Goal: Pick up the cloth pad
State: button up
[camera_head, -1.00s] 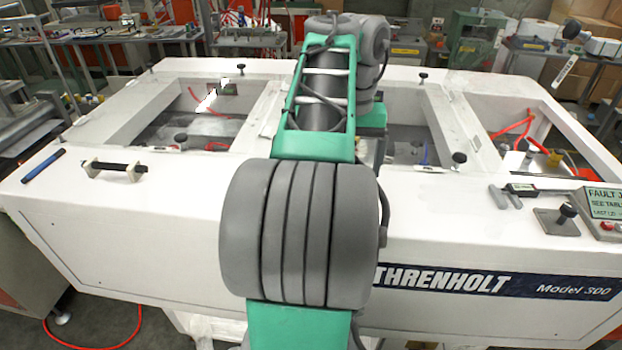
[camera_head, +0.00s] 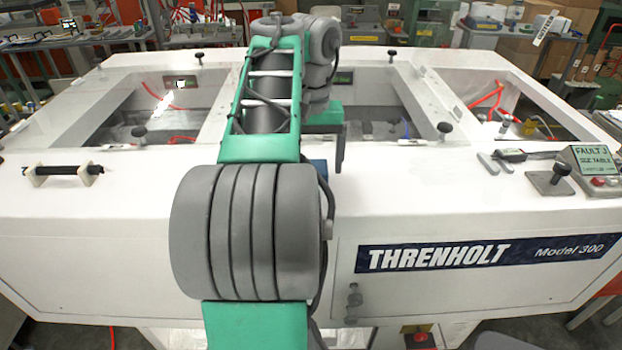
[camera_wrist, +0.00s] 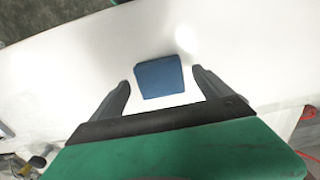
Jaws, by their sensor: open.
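The cloth pad (camera_wrist: 160,77) is a flat blue, roughly square piece lying on the white machine top in the wrist view. My gripper (camera_wrist: 161,83) is open, with one dark finger to the left of the pad and one to the right in the picture. White surface shows between each finger and the pad. I cannot tell how high the fingertips are above it. In the head view, a small blue patch of the pad (camera_head: 318,166) shows beside my arm, which hides the rest. One dark finger of my gripper shows just right of it.
The white machine top (camera_head: 400,185) has open bays behind. A black-handled bar (camera_head: 62,172) is at the left. A black knob (camera_head: 561,172), a handheld gauge (camera_head: 511,155) and a fault display (camera_head: 594,158) are at the right. The front strip between is mostly clear.

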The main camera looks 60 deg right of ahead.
jog(key=c, duration=1.4)
jog(key=shift+r, duration=0.1)
jog(key=shift+c, duration=0.2)
